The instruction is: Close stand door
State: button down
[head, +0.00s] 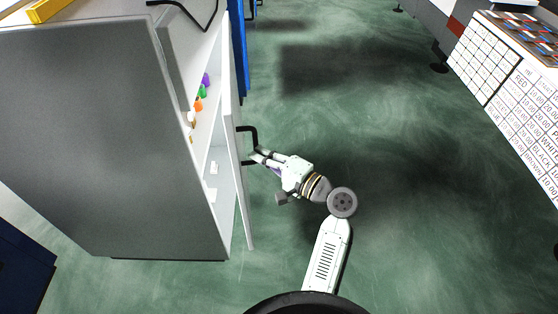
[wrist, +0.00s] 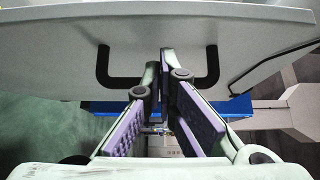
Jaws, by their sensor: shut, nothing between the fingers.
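The stand (head: 110,130) is a tall grey and white cabinet on the left in the head view. Its white door (head: 241,205) stands open, with the inside showing through a gap between door and body. A black U-shaped handle (head: 254,136) sticks out of the door's outer face. My gripper (head: 256,154) is at the handle, its fingers pointing at the door. In the wrist view the door (wrist: 180,32) fills the top, and the shut, empty fingers (wrist: 165,62) cross the middle of the handle (wrist: 120,83). I cannot tell whether they touch handle or door.
Small coloured items, one of them green (head: 202,91), sit on a shelf inside the stand. A blue unit (head: 239,50) stands behind it. The green floor (head: 400,240) to the right is clear. A white rack with labelled cells (head: 515,85) is at far right.

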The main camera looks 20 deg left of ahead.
jog(key=shift+s+a, duration=0.35)
jog(key=shift+a, duration=0.45)
jog(key=s+a+p, duration=0.1)
jog(key=s+a, duration=0.2)
jog(key=a, duration=0.3)
jog(key=shift+a, duration=0.4)
jog(key=shift+w+d, duration=0.1)
jog(key=shift+w, duration=0.05)
